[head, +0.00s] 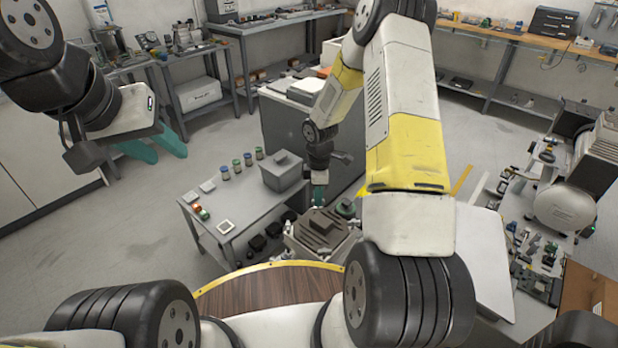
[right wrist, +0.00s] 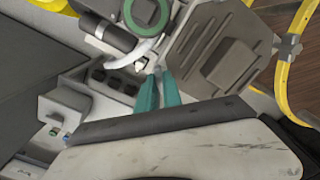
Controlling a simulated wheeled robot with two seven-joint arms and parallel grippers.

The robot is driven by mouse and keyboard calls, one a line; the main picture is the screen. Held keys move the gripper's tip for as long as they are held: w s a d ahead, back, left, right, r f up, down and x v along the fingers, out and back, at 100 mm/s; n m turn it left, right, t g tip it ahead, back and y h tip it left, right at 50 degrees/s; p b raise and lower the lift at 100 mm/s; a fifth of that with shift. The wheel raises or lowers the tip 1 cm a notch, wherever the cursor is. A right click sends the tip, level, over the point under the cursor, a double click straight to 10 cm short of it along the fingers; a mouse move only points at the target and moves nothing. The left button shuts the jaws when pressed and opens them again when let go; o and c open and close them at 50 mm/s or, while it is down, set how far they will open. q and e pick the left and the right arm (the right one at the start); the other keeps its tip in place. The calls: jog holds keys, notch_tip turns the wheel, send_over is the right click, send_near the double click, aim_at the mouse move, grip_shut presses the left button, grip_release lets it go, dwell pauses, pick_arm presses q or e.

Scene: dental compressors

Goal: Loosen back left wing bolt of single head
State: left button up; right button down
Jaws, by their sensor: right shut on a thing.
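The single head, a brown-grey finned block (head: 322,230), sits on a pale unit below my right arm. It fills the upper right of the right wrist view (right wrist: 222,52). My right gripper (head: 320,192) points down at the edge of this head. In the right wrist view its teal fingers (right wrist: 160,76) are close together beside the block's left corner, shut on a small part that appears to be the wing bolt; the fingers mostly hide it. My left gripper (head: 160,148) is open and empty, out over the floor at the left, far from the head.
A green ring (right wrist: 148,14), a dark cylinder (right wrist: 108,32) and a white hose lie beside the fingers. Yellow tubing (right wrist: 284,70) runs right of the head. A grey table (head: 235,215) with jars and a grey box (head: 284,172) stands to the left.

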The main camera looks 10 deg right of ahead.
jog(key=shift+d+n, duration=0.1)
jog(key=shift+n, duration=0.2)
jog(key=c, duration=1.5)
grip_release()
notch_tip(320, 180, up, 8)
jog(key=shift+f, duration=0.1)
